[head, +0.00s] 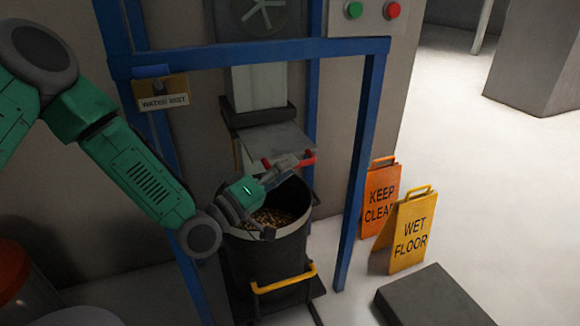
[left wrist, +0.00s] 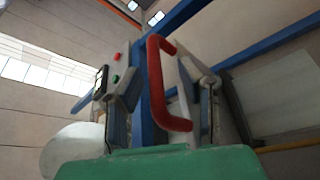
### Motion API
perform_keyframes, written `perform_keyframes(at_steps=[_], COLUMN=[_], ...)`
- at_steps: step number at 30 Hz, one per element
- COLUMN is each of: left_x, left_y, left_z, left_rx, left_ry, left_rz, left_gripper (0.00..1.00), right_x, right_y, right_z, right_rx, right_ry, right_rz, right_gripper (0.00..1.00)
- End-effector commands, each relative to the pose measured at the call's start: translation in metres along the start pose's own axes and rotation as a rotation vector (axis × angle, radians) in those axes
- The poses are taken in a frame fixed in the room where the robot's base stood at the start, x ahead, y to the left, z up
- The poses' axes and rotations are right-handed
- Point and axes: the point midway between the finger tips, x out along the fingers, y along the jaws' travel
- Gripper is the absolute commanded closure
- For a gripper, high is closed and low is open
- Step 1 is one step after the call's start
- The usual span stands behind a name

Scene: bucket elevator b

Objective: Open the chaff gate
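The chaff gate appears to be the pale grey flap (head: 280,142) at the foot of a chute, above a dark bucket. Its red handle (head: 304,161) sits at the flap's front edge. My left gripper (head: 287,168) is at this handle, above the bucket's rim, and partly hides it. In the left wrist view the red handle (left wrist: 157,85) stands between the two spread fingers of the left gripper (left wrist: 160,92), with a gap visible on each side. Whether the handle touches a finger is not clear. My right gripper is in neither view.
The dark bucket (head: 275,252) with a yellow handle holds brown grains. A blue frame (head: 362,160) surrounds the chute. Orange (head: 381,200) and yellow (head: 411,232) floor signs and a dark block (head: 433,298) stand at right. Floor beyond is clear.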

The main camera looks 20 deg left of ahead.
Motion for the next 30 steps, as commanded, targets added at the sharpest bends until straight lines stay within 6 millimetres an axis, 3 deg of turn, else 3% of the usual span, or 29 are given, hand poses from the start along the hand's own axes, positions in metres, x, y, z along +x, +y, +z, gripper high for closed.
perform_keyframes(at_steps=[9, 15, 21, 30], left_x=[-0.067, -0.098, -0.108, -0.108], left_y=[-0.002, -0.003, -0.003, -0.003], left_z=[0.0, 0.0, 0.001, 0.001], left_rx=[-0.004, -0.002, -0.002, -0.001], left_ry=[0.001, -0.001, -0.001, -0.001], left_rz=[-0.005, -0.005, -0.003, -0.003], left_gripper=[0.67, 0.67, 0.67, 0.67], right_x=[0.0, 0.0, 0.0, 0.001], right_y=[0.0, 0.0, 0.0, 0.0], right_z=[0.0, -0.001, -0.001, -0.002], right_rx=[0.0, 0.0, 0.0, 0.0], right_ry=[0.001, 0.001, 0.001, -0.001], right_rz=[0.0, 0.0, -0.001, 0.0], right_gripper=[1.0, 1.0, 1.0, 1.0])
